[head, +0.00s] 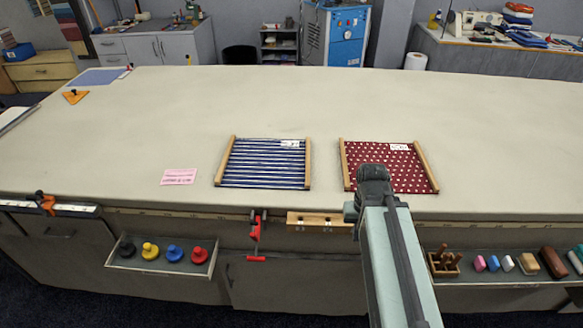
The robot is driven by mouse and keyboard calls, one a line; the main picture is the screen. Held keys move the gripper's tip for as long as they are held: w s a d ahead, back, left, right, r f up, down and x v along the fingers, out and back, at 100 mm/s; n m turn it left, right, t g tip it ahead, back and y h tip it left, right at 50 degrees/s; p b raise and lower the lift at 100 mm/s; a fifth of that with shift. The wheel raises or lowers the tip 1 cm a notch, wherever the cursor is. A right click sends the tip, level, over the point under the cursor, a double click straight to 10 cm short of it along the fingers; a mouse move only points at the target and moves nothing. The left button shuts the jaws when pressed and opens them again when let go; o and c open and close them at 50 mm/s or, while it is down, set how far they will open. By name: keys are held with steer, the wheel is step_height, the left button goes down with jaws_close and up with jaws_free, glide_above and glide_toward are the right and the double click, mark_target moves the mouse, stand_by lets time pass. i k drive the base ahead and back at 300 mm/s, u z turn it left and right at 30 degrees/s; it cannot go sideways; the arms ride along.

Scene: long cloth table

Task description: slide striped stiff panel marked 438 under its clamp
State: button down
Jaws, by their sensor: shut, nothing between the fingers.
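A stiff panel with blue and white stripes (262,168) lies flat on the table between two wooden side bars. It has a small white tag (290,143) near its far right corner; its number is too small to read. A red clamp with dark parts (256,240) is at the table's front edge, below and nearer than the panel, and apart from it. My arm reaches up from the bottom right of centre, and its dark end covers part of a red panel. My gripper's fingers do not show.
A red panel with white dots (410,168) lies right of the striped one. A pink note (179,177) lies to the left. An orange clamp (46,203) is at the left edge. Trays of coloured knobs (172,253) and blocks (507,264) hang in front. The table's far half is mostly clear.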

mark_target(247, 163)
steer(key=k, duration=1.75)
steer(key=u, duration=0.35)
steer(key=i, duration=0.75)
steer(key=u, duration=1.15)
steer(key=i, duration=1.35)
steer(key=z, duration=0.25)
